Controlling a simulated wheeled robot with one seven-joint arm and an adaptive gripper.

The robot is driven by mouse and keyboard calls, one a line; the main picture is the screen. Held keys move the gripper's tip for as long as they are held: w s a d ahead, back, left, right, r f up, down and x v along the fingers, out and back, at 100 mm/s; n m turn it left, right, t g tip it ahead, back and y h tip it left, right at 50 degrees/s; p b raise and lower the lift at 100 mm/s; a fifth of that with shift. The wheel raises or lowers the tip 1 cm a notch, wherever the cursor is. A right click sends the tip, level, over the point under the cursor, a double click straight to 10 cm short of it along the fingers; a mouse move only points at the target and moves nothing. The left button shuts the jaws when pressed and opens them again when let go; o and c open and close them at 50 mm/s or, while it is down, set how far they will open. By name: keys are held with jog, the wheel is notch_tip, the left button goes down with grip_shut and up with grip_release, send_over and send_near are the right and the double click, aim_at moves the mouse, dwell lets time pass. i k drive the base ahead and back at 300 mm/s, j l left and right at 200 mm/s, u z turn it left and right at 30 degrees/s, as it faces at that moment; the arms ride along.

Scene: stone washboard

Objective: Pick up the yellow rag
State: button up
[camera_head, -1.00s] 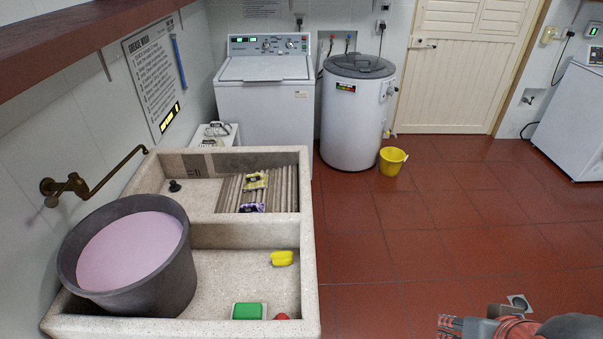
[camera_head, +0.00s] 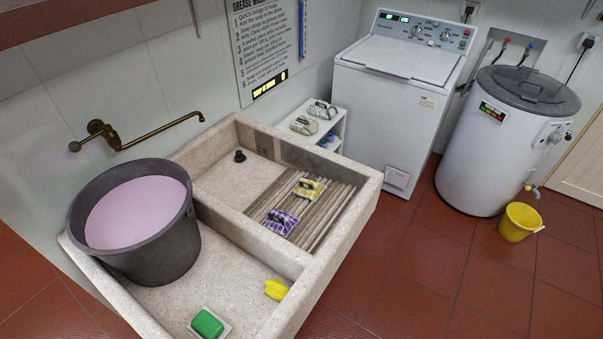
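A yellow patterned rag (camera_head: 311,192) with a dark patch on it lies on the ribbed washboard (camera_head: 336,208) in the far basin of the stone sink. A purple checked rag (camera_head: 281,223) lies on the same ribs, nearer to me and a little left. A plain yellow lump (camera_head: 276,290) lies in the near basin against its right wall; I cannot tell what it is. My gripper is not in view.
A dark bucket (camera_head: 185,245) of pinkish liquid stands on the sink's left side. A green block (camera_head: 207,324) lies in the near basin. A brass tap (camera_head: 150,133) reaches over the sink. A washing machine (camera_head: 385,110), boiler (camera_head: 490,150) and yellow bucket (camera_head: 518,222) stand behind. Red floor right of the sink is clear.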

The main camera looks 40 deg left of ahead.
aim_at(307, 188)
jog(key=i+u, duration=0.3)
jog(key=i, duration=0.5)
jog(key=i+l+u, duration=0.15)
jog(key=i+u, duration=0.15)
jog(key=i, duration=0.45)
jog(key=i+j+u, duration=0.1)
jog(key=u, duration=0.35)
jog(key=i+u, duration=0.5)
jog(key=u, duration=0.35)
jog(key=i+l+u, duration=0.2)
jog(key=u, duration=0.25)
jog(key=i+u, duration=0.35)
jog(key=k, duration=0.1)
